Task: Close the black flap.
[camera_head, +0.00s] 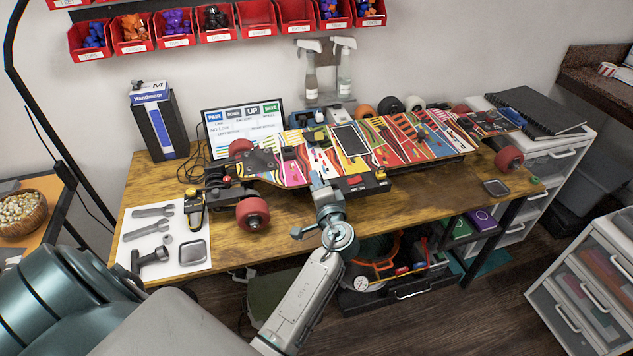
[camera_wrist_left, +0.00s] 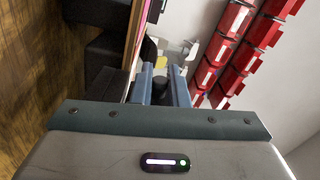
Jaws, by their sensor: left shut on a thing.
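A skateboard with a colourful striped deck (camera_head: 408,135) stands on the wooden workbench. A dark rectangular panel with a pale border (camera_head: 351,140) shows on top of its deck. A black box (camera_head: 358,184) shows under the deck's front edge. I cannot tell for certain which part is the black flap. My left gripper (camera_head: 320,181) is at the deck's front edge, left of the black box. In the left wrist view its blue fingers (camera_wrist_left: 162,86) are close around a small dark part (camera_wrist_left: 160,89), mostly hidden between them. My right gripper is not in view.
A white mat with wrenches (camera_head: 150,226) and a small metal tray (camera_head: 193,252) lies at the bench's left. A monitor (camera_head: 243,125) and spray bottles (camera_head: 343,75) stand behind the board. Red bins (camera_head: 173,28) hang above.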

